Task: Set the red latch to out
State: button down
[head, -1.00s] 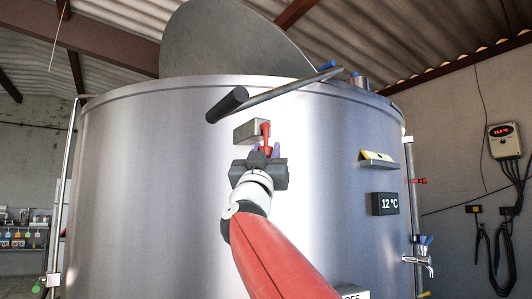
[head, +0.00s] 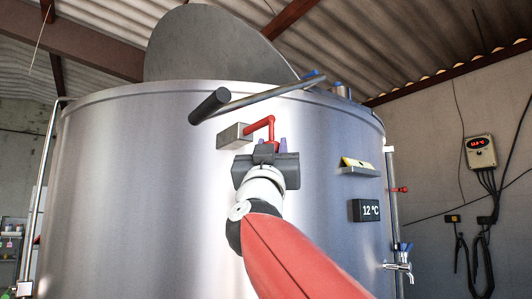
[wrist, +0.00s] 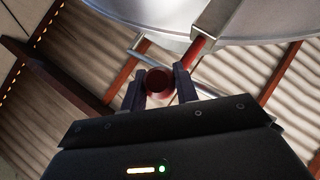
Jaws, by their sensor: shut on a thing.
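The red latch (head: 262,127) is a bent red bar at the grey metal block (head: 234,136) on the front of the steel tank. It sticks out from the block to the right and bends down into my gripper (head: 270,147). My gripper is shut on the latch's end, which partly hides behind the jaws in the head view. In the wrist view the round end of the red latch (wrist: 159,80) sits between my two fingers (wrist: 160,88), and its red bar (wrist: 195,52) shows near the block (wrist: 217,27).
A bar with a dark grip (head: 209,106) crosses the tank (head: 130,180) just above the latch. A raised round lid (head: 215,45) stands behind. A yellow-topped ledge (head: 358,167), a 12 °C display (head: 366,210) and a tap (head: 400,265) are to the right.

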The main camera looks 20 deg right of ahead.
jog(key=shift+f, duration=0.1)
jog(key=c, duration=1.1)
grip_release()
jog(key=shift+s, duration=0.2)
jog(key=shift+o, duration=0.2)
jog(key=b+v, duration=0.2)
jog(key=v, duration=0.5)
jog(key=shift+s+f, duration=0.25)
jog(key=shift+a+f, duration=0.1)
